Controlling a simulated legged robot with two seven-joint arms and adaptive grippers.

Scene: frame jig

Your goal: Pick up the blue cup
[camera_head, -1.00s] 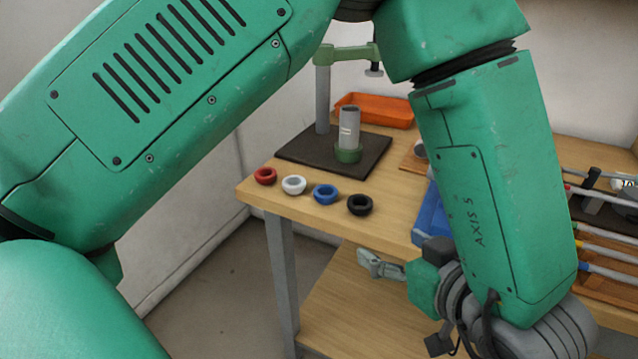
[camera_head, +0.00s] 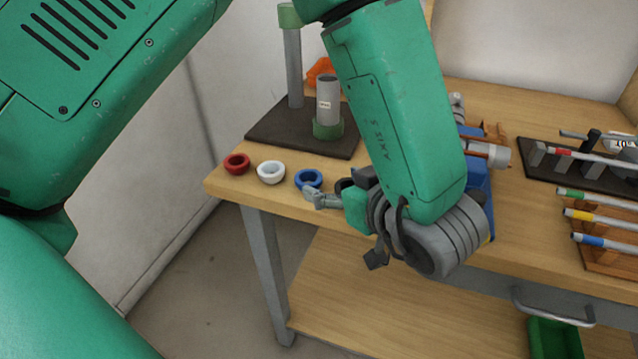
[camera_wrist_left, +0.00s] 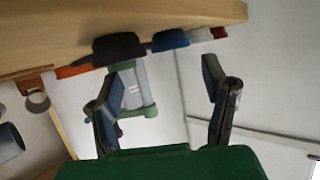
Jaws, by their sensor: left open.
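The blue cup (camera_head: 309,179) stands on the front edge of the wooden table in the head view, between a white cup and a black cup. In the left wrist view the blue cup (camera_wrist_left: 170,40) shows at the top, beside the black cup. My left gripper (camera_head: 312,197) is just in front of the blue cup in the head view, with its fingers partly shown. In the left wrist view my left gripper (camera_wrist_left: 157,75) is open, its two fingers wide apart and nothing between them held. My right gripper is in neither view.
A red cup (camera_head: 237,164) and white cup (camera_head: 271,172) stand left of the blue one. The black cup (camera_head: 344,184) is partly hidden by my gripper. Behind are a dark plate (camera_head: 272,138) and grey cylinder (camera_head: 328,98). Coloured rods (camera_head: 600,213) lie on the right.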

